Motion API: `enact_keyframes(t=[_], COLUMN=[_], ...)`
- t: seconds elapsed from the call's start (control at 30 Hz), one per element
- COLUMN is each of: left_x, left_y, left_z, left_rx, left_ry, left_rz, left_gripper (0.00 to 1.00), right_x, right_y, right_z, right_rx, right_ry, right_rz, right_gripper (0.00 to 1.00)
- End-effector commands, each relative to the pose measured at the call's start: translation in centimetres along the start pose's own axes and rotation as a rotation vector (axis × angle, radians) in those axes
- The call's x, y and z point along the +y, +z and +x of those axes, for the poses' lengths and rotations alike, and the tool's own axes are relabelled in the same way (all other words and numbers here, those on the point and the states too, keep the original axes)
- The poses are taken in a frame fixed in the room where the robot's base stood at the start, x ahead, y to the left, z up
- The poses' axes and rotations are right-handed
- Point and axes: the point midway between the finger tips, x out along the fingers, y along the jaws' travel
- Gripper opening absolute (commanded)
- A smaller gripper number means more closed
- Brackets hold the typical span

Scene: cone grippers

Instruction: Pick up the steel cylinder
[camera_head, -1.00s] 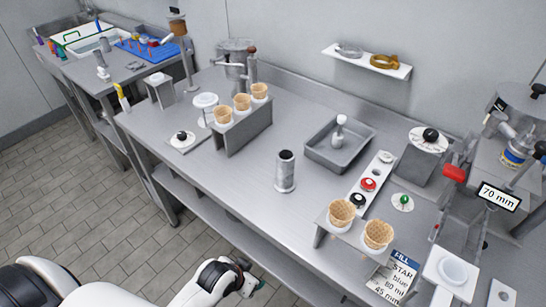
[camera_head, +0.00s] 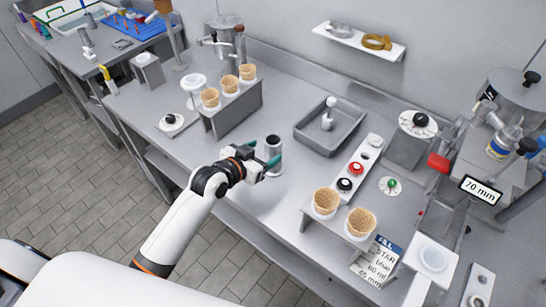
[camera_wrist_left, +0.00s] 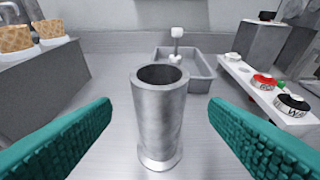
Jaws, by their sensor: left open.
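The steel cylinder (camera_head: 272,150) stands upright on the steel table. It is grey with a dark open top and a flared foot. In the left wrist view the cylinder (camera_wrist_left: 160,115) stands in the middle, between the two teal fingers and a little beyond them, with space on both sides. My left gripper (camera_head: 268,166) is open and reaches the cylinder from the front left; its fingers hide the cylinder's lower part in the head view. In the left wrist view the open fingers (camera_wrist_left: 160,138) show at both sides. My right gripper is not in view.
A grey tray (camera_head: 301,134) with a white-topped tool lies behind the cylinder. A strip of buttons (camera_head: 357,168) and a cone stand (camera_head: 312,222) are to its right. Another cone stand (camera_head: 240,112) is behind left. The table around the cylinder is clear.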

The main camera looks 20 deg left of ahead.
Motion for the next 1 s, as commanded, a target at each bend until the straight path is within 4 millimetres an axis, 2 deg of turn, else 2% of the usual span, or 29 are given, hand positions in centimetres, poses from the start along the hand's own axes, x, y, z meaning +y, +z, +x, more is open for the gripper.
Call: enact_keyframes(t=[0.1,0.37,0.63,0.97,1.0], left_x=[0.0,0.0,0.1,0.0,0.0], left_y=[0.1,0.0,-0.3,-0.4,-0.4], left_z=[1.6,3.5,7.0,7.6,7.6], left_rx=[0.000,0.002,0.001,0.001,0.001], left_ry=[0.000,0.000,0.001,0.001,0.001], left_rz=[-0.002,-0.001,0.000,0.000,0.000], left_gripper=[0.69,0.69,0.69,0.69,0.63], right_x=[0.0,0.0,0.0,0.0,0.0], right_y=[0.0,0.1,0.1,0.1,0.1], right_z=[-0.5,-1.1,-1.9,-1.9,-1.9], right_rx=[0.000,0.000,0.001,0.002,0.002], right_ry=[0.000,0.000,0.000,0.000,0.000], right_rz=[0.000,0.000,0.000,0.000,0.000], right_gripper=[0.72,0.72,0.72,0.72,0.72])
